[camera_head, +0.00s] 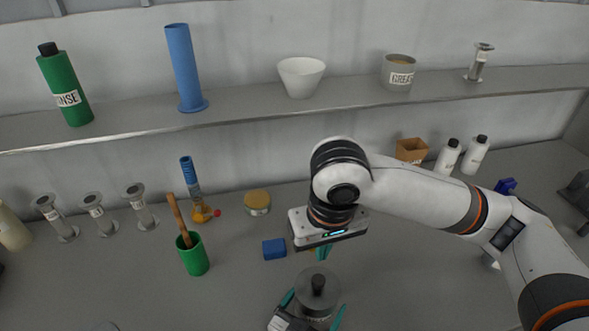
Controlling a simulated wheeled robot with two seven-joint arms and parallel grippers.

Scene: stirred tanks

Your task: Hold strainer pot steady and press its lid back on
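The strainer pot (313,320) stands at the bottom centre of the head view, a grey pot mostly hidden under its lid and by my gripper. A dark grey round lid (318,292) with an upright knob sits over its top; I cannot tell whether it is fully seated. My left gripper (314,308) comes in at the bottom edge, its teal fingers on either side of the pot, apparently against it. My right gripper (324,253) points down just behind and above the lid knob, its teal fingers close together with nothing seen between them.
Behind the pot lie a blue block (274,249) and a yellow-lidded jar (257,202). A green cup (194,256) with a wooden handle stands left. Several metal spool-shaped pieces (95,214) stand further left. A shelf (240,105) runs above. The bench between cup and pot is clear.

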